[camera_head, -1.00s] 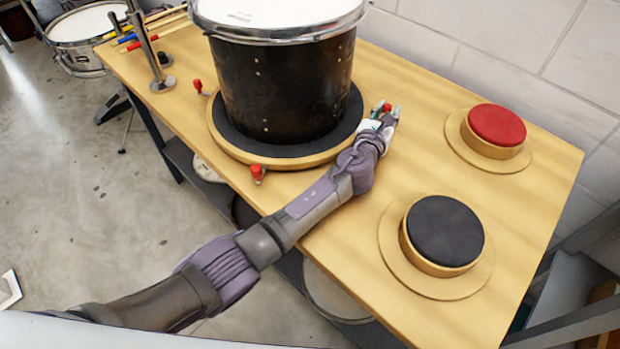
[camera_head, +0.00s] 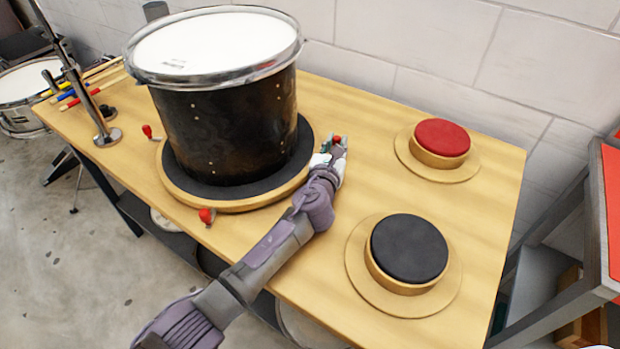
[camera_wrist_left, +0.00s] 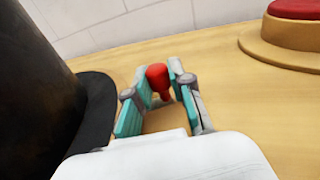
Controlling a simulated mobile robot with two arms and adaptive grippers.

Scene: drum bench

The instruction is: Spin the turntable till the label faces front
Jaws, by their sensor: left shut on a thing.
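The turntable (camera_head: 250,200) has a wooden rim, a dark top and red-tipped knobs around its edge. A black drum (camera_head: 225,125) with a white head and chrome hoop stands upright on it. No label shows on the visible side of its shell; its far side is hidden. Two knobs stand free, one at the left (camera_head: 147,131) and one at the front (camera_head: 206,215). My left gripper (camera_head: 336,148) is at the turntable's right side, shut on a third red knob (camera_wrist_left: 157,77), which sits between its fingers in the left wrist view. My right gripper is not in view.
A red round pad (camera_head: 442,137) and a black round pad (camera_head: 409,247) sit on wooden bases on the bench's right part. A metal stand (camera_head: 105,135) and several sticks are at the left end. A white wall runs behind. Bare bench top lies between turntable and pads.

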